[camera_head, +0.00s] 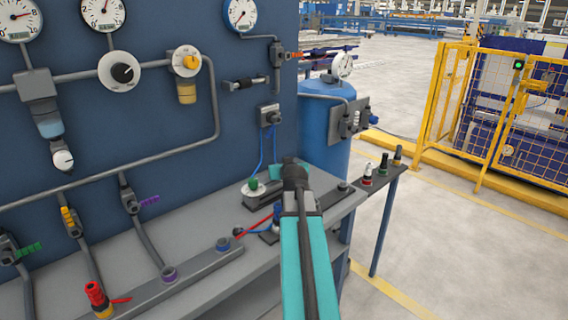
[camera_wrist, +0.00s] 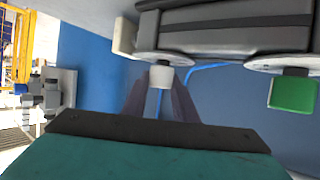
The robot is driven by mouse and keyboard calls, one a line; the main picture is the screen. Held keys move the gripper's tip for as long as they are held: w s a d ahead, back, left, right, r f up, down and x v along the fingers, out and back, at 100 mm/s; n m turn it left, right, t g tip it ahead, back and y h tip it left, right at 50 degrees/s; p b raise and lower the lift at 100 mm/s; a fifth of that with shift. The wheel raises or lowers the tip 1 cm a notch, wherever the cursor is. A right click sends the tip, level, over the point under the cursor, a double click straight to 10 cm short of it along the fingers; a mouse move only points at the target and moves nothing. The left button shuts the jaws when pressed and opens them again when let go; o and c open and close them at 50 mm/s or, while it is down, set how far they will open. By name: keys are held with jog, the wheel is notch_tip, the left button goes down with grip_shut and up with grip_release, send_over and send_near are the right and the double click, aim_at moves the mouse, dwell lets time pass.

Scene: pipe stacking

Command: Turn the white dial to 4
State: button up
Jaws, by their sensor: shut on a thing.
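The white dial (camera_wrist: 162,76) is a small pale knob on a round grey plate, mounted on a dark grey body. In the wrist view my gripper (camera_wrist: 160,95) has its two dark fingers on either side of this knob, shut on it. In the head view my teal arm reaches up to the bench, and the wrist and arm hide the dial and the fingertips. The dial's numbers and pointer cannot be read in either view.
A green knob (camera_head: 253,184) on a white plate stands beside my gripper; it also shows in the wrist view (camera_wrist: 292,93). A blue tank (camera_head: 325,125) stands behind. Gauges and pipes cover the blue panel (camera_head: 150,30) at left.

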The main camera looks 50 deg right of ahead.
jog(key=shift+m+g+h+p, duration=0.9)
jog(key=shift+m+g+p, duration=0.1)
jog(key=shift+m+p, duration=0.15)
jog(key=o, duration=1)
jog(key=shift+o, duration=0.2)
jog(key=shift+r, duration=0.1)
jog(key=shift+r, duration=1.65)
jog(key=shift+s+a, duration=0.55)
jog(key=shift+s, duration=0.2)
jog(key=s+a+b, duration=0.2)
jog(key=s+b, duration=0.1)
jog(key=shift+a+r, duration=0.1)
jog(key=shift+a, duration=0.15)
